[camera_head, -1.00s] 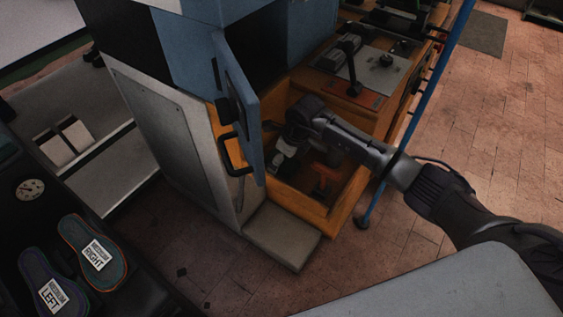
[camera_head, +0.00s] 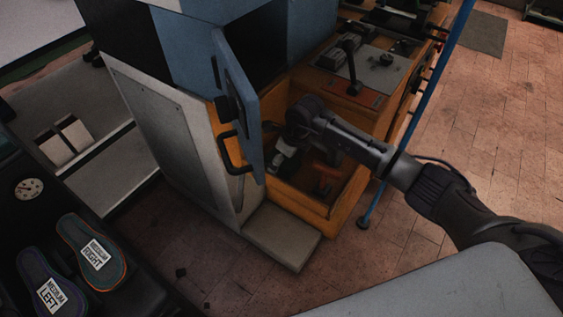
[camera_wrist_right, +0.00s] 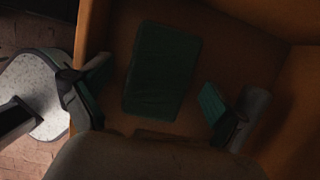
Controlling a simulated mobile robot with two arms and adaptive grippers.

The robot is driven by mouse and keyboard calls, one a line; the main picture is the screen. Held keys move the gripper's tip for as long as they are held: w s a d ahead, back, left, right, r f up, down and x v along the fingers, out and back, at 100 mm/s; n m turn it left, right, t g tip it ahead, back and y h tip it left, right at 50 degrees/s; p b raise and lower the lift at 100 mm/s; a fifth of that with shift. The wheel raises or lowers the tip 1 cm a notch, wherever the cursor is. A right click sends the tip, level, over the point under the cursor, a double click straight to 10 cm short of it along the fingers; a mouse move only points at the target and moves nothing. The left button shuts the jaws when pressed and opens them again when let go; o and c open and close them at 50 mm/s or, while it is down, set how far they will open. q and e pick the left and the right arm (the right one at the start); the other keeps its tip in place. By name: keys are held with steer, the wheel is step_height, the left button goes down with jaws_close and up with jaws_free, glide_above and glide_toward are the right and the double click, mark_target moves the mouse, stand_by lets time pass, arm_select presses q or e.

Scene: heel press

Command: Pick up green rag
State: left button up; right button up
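The green rag (camera_wrist_right: 162,70) is a dark green, roughly rectangular cloth lying flat on the floor of an orange compartment in the right wrist view. My right gripper (camera_wrist_right: 146,93) is open, with one finger on each side of the rag's near part in the picture. Nothing is between the fingers except the view of the rag, and I cannot tell how high they are above it. In the head view my right arm reaches from the right into the orange compartment (camera_head: 288,197), and I cannot make out the rag there. My left gripper is not in view.
An open blue door (camera_head: 240,105) with a black handle stands left of my arm. Orange walls enclose the compartment. A blue pole (camera_head: 421,95) stands beside the machine. Two insoles (camera_head: 92,252) lie at lower left.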

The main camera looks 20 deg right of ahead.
steer(key=c, duration=1)
steer(key=shift+r+p, duration=0.5)
steer(key=shift+c, duration=0.2)
step_height(320, 180, up, 10)
steer(key=b, duration=0.1)
steer(key=shift+f, duration=0.2)
